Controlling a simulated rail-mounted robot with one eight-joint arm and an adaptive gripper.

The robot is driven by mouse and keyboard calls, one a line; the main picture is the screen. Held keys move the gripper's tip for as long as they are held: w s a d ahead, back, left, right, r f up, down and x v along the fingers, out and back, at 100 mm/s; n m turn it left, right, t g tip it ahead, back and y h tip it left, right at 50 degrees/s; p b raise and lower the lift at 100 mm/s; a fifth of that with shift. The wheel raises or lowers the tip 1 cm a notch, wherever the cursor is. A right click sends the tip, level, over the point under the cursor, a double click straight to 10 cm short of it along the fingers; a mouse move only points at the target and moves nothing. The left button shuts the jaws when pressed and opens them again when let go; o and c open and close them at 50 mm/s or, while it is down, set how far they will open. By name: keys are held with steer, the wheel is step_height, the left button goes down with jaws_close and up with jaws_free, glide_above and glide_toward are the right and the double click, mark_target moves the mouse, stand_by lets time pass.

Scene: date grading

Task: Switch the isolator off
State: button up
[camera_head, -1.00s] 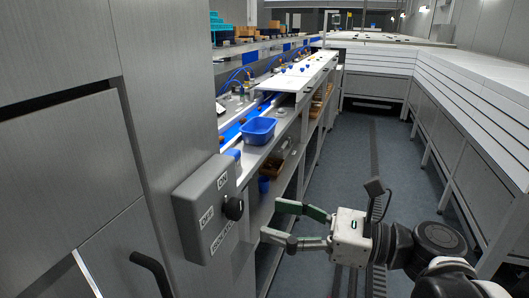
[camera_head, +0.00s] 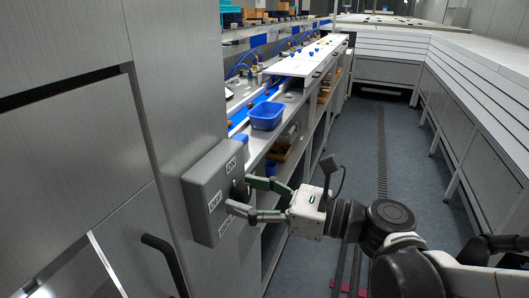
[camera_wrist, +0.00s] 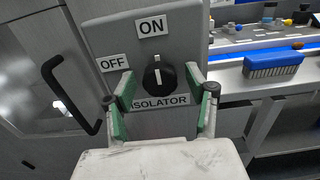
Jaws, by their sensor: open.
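The isolator is a grey box (camera_head: 203,190) on the cabinet side at centre left, with ON, OFF and ISOLATOR labels. Its round black knob (camera_wrist: 159,77) shows in the wrist view, with the white mark pointing up towards the ON label (camera_wrist: 152,26). The OFF label (camera_wrist: 113,63) is to the left of the knob. My gripper (camera_head: 239,194) is open at the front of the box, its green-sided fingers on either side of the knob. I cannot tell whether they touch it. In the head view the fingers partly hide the knob (camera_head: 238,188).
A black door handle (camera_head: 163,262) sticks out left of the box. A blue bin (camera_head: 267,115) stands on the bench behind my gripper. A brush with a blue back (camera_wrist: 273,63) lies on the bench at right in the wrist view. The aisle floor (camera_head: 362,150) is clear.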

steer(key=c, duration=1.2)
steer(key=shift+o, duration=0.2)
steer(key=shift+n, duration=0.4)
steer(key=n+b, duration=0.1)
steer(key=n, duration=0.1)
steer(key=shift+n, duration=0.4)
steer(key=n, duration=0.3)
steer(key=shift+n+b, duration=0.3)
steer(key=shift+b, duration=0.05)
steer(key=n+b, duration=0.1)
steer(key=n, duration=0.5)
steer(key=shift+n, duration=0.3)
